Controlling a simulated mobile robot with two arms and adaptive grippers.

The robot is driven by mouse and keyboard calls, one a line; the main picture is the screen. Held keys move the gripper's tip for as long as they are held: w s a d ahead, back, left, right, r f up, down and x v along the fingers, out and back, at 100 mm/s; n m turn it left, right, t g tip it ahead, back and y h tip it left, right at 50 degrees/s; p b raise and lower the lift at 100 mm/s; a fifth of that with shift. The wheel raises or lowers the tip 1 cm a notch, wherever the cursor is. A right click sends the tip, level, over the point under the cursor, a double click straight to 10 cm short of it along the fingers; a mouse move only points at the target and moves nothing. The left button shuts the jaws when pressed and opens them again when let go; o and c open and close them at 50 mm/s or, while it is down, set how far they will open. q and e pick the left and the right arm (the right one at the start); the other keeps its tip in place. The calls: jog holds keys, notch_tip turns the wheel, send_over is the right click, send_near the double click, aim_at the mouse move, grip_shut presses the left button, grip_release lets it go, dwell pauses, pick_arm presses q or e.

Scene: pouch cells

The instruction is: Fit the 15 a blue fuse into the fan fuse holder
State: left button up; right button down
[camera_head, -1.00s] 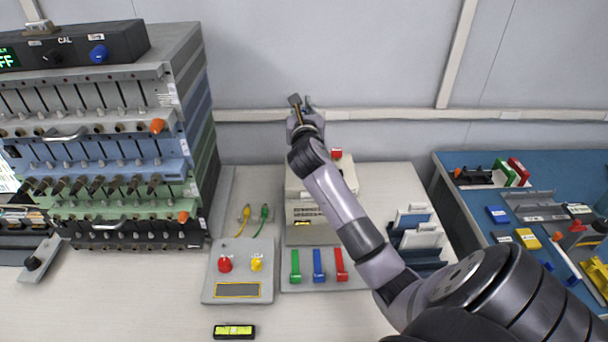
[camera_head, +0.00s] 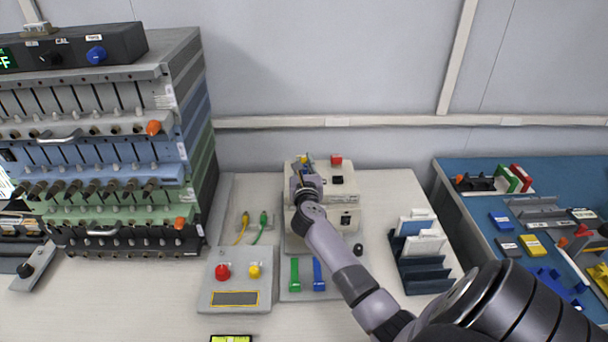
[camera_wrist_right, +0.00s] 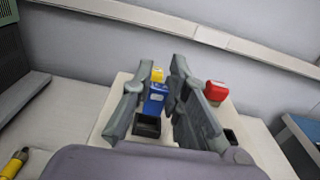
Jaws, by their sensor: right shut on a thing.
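My right gripper (camera_head: 305,180) is low over the cream box (camera_head: 347,219) at the back of the bench. In the right wrist view its two grey fingers (camera_wrist_right: 163,103) stand either side of a small blue piece (camera_wrist_right: 155,99) with white marks, which looks like the blue fuse. The fingers are shut on it. A yellow part (camera_wrist_right: 157,74) shows at its far end; I cannot tell whether it belongs to the fuse. A black square opening (camera_wrist_right: 147,126) lies just in front of the blue piece. I cannot tell if this is the fan fuse holder, or whether the fuse is seated. My left gripper is out of view.
A red block (camera_head: 336,160) stands on the box, right of the gripper. Green (camera_head: 294,274) and blue levers (camera_head: 318,274) stand in front. A tall instrument rack (camera_head: 110,150) is at left, a dark card rack (camera_head: 425,270) at right, a blue mat (camera_head: 465,215) beyond.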

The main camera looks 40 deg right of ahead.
aim_at(304, 172)
jog(key=shift+f, duration=1.45)
jog(key=shift+b, duration=0.3)
jog(key=shift+f, duration=0.15)
jog(key=c, duration=1.6)
grip_release()
jog(key=shift+o, duration=0.2)
jog(key=shift+r, duration=0.3)
jog(key=v, duration=1.2)
